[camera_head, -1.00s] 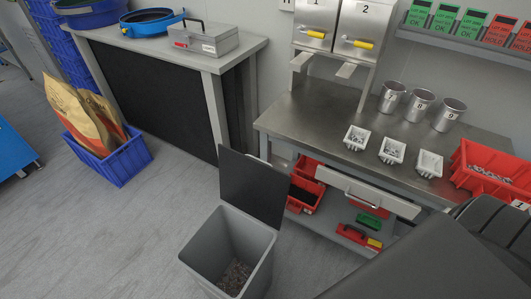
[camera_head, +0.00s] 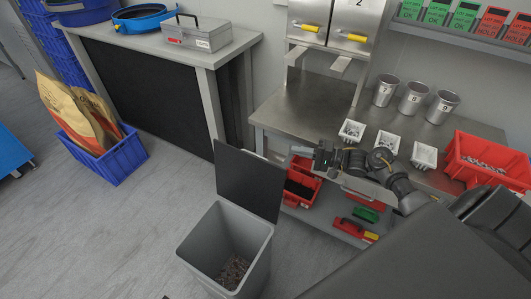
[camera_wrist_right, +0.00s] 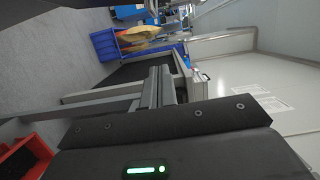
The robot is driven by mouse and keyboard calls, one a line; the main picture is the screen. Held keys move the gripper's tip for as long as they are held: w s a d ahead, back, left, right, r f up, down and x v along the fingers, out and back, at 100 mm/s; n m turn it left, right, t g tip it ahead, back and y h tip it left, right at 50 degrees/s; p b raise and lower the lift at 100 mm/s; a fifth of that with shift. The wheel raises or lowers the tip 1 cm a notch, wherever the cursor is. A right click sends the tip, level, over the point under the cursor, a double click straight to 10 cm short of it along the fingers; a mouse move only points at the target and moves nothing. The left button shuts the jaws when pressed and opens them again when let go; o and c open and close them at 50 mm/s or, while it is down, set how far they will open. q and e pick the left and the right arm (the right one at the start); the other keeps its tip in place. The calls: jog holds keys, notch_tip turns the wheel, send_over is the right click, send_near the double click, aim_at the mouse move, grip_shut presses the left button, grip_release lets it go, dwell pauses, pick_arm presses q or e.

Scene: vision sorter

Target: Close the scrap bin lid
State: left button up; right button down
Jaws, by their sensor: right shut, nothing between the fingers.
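The scrap bin (camera_head: 262,265) is a grey square bin on the floor, low in the head view, with scrap (camera_head: 233,271) at its bottom. Its dark lid (camera_head: 248,183) stands upright, hinged at the bin's far edge, so the bin is open. My right gripper (camera_head: 318,156) is to the right of the lid's upper part, pointing left and apart from it in the picture. In the wrist view its fingers (camera_wrist_right: 158,87) are together, with nothing between them. I cannot make out the lid in the wrist view. My left gripper is not in view.
A steel workbench (camera_head: 300,105) with metal cups, white trays and a red bin (camera_head: 490,160) stands at the right. Red containers (camera_head: 300,187) sit on its lower shelf. A blue crate (camera_head: 112,162) with bags stands at the left. The floor left of the scrap bin is clear.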

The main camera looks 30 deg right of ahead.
jog(key=w+a+p, duration=0.3)
jog(key=w+a, duration=0.2)
jog(key=a, duration=0.5)
jog(key=shift+w+a, duration=0.15)
jog(key=shift+a, duration=0.1)
